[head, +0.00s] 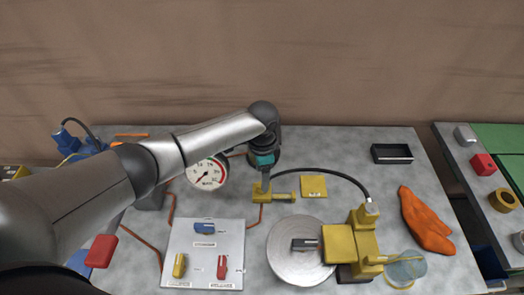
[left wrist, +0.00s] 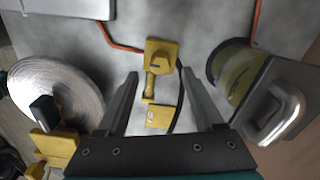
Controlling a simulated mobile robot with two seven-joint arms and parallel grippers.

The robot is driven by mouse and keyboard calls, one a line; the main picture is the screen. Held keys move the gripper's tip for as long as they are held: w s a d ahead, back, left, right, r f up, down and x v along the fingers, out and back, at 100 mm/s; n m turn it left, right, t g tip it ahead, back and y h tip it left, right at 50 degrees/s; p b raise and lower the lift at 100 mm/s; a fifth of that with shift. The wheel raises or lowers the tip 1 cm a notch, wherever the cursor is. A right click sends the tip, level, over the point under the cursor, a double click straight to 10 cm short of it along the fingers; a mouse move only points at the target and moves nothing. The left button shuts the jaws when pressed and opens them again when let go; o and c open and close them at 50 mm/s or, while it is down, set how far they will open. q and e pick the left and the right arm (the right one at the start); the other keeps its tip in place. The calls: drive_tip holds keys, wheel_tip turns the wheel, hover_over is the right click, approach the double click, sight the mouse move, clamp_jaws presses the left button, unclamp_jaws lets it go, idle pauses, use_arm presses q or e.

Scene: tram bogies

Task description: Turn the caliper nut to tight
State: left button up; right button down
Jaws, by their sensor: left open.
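A yellow caliper (head: 352,240) sits over the right edge of a round grey disc (head: 292,262); a yellow bar sticks out at its right. I cannot make out a separate nut on it. In the left wrist view the caliper (left wrist: 55,147) and disc (left wrist: 50,85) are at the left. My left gripper (head: 264,178) is pointed down above a yellow fitting with a handle (head: 280,195), away from the caliper. In the left wrist view its fingers (left wrist: 158,73) are open and empty, with the fitting (left wrist: 160,55) between and beyond them. My right gripper is not in view.
A dial gauge (head: 208,174) stands left of the fitting, partly behind my arm. A black hose (head: 335,176) arches to the caliper. A board (head: 205,240) with coloured levers, an orange cloth (head: 425,220), a yellow plate (head: 314,186) and a black tray (head: 391,153) lie around.

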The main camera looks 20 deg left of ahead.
use_arm(q)
wheel_tip(320, 180, up, 11)
drive_tip(key=p, duration=0.1)
drive_tip(key=shift+p, duration=0.4)
drive_tip(key=shift+s, duration=0.15)
